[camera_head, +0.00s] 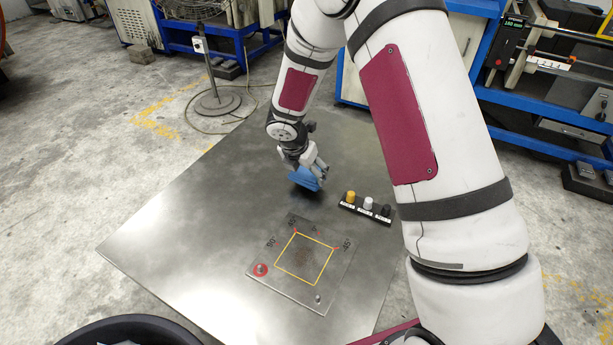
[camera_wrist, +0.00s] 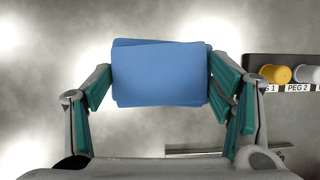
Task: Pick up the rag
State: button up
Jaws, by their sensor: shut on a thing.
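The rag is a folded blue cloth (camera_wrist: 160,75), held between the two teal-padded fingers of my gripper (camera_wrist: 162,88) in the wrist view. Both fingers press on its left and right sides. In the head view the blue rag (camera_head: 304,179) shows under my gripper (camera_head: 308,172), above the metal table near its middle. I cannot tell whether the rag touches the table.
A black rack with yellow, grey and black pegs (camera_head: 367,207) stands just right of the rag. A plate with a yellow square outline (camera_head: 303,258) lies on the metal table (camera_head: 190,220) in front. The table's left side is clear. A black round bin (camera_head: 130,330) is at the bottom left.

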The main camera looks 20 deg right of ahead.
jog(key=s+b, duration=0.1)
jog(key=s, duration=0.4)
jog(key=s+r+b, duration=0.1)
jog(key=s, duration=0.4)
jog(key=s+r+b, duration=0.1)
jog(key=s, duration=0.5)
jog(key=shift+d, duration=0.3)
jog(key=o, duration=0.6)
jog(key=c, duration=0.7)
jog(key=shift+a, duration=0.15)
